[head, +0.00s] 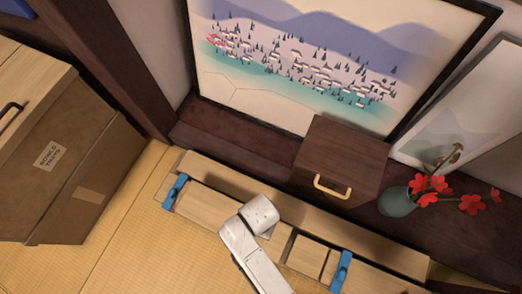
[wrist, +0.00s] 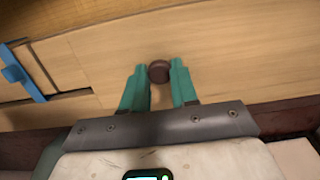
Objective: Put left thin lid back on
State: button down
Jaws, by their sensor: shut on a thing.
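A long pale wooden lid (wrist: 245,65) fills much of the wrist view, with a round dark brown knob (wrist: 159,72) on it. My gripper (wrist: 158,66) has its two teal fingers on either side of the knob, shut on it. In the head view, a long low wooden box (head: 250,188) lies on the tatami, with a pale lid panel (head: 200,205) on its left part. My white arm covers the box's middle and hides my gripper there. I cannot tell whether the held lid is seated or raised.
Blue clips sit at the box's left (head: 175,190) and right (head: 341,271). A small panel (head: 306,256) lies between my arm and the right clip. A dark drawer cabinet (head: 340,160) and red flowers (head: 440,190) stand behind. A large brown box (head: 70,165) stands left.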

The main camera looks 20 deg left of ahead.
jog(key=shift+f+b, duration=3.05)
jog(key=shift+b, duration=0.2)
jog(key=shift+f+b, duration=0.45)
jog(key=shift+f, duration=0.55)
jog(key=shift+r+p, duration=0.1)
jog(key=shift+p, duration=0.35)
jog(key=shift+f, duration=0.2)
jog(key=c, duration=0.8)
grip_release()
